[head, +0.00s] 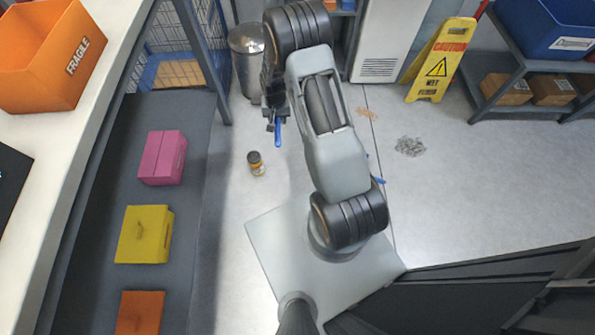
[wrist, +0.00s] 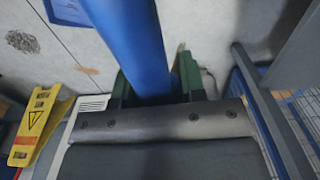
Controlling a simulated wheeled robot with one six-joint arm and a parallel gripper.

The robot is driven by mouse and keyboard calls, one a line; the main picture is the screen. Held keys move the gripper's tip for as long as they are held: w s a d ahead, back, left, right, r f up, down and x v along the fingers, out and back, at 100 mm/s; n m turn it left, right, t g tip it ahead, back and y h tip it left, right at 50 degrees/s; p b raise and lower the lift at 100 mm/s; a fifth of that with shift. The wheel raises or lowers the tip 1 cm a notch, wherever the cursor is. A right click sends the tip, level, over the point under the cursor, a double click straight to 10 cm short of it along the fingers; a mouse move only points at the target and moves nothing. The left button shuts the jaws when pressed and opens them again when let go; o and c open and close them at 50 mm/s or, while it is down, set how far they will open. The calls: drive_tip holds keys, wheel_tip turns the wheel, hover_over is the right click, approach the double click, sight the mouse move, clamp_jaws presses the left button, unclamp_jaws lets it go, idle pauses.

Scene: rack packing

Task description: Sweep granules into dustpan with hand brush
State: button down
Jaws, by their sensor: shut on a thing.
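My gripper (head: 275,120) is shut on a blue handle, which I take to be the hand brush (head: 277,134). In the wrist view the hand brush (wrist: 130,45) runs up between the dark green fingers; its bristles are out of sight. Grey granules (head: 410,146) lie in a pile on the floor right of my arm, also at the upper left of the wrist view (wrist: 22,41). A smaller tan scatter (head: 367,113) lies nearer the arm. A blue thing, perhaps the dustpan (head: 379,181), shows beside my arm, mostly hidden; a blue part shows in the wrist view (wrist: 70,10).
A yellow wet floor sign (head: 440,60) stands behind the granules. A small jar (head: 256,163) stands on the floor at left. A metal bin (head: 246,65) is at the back. Shelving (head: 520,70) stands at right, a bench (head: 195,200) at left. The floor around the grey granules is clear.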

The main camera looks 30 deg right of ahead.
drive_tip(key=d+f+m+b, duration=0.3)
drive_tip(key=f+b, duration=0.2)
drive_tip(key=f, duration=1.3)
drive_tip(key=m+b, duration=0.4)
drive_tip(key=b, duration=0.2)
hover_over(299, 176)
wheel_tip(299, 176, down, 19)
wheel_tip(299, 176, down, 7)
drive_tip(key=b, duration=0.5)
drive_tip(key=s+d, duration=0.2)
drive_tip(key=s, duration=0.1)
drive_tip(key=s+d, duration=0.2)
drive_tip(key=shift+s+r+p, duration=0.25)
drive_tip(key=shift+r+p, duration=0.05)
wheel_tip(299, 176, up, 3)
drive_tip(key=shift+w+a+f+p, duration=0.1)
drive_tip(key=shift+w+a+p, duration=0.05)
drive_tip(key=shift+p, duration=0.9)
drive_tip(key=shift+w+a+r+p, duration=0.15)
drive_tip(key=shift+r+p, duration=0.25)
drive_tip(key=shift+r, duration=0.25)
drive_tip(key=shift+w+r+p, duration=0.15)
drive_tip(key=shift+r+p, duration=0.2)
drive_tip(key=shift+r, duration=0.25)
drive_tip(key=shift+w+r, duration=0.1)
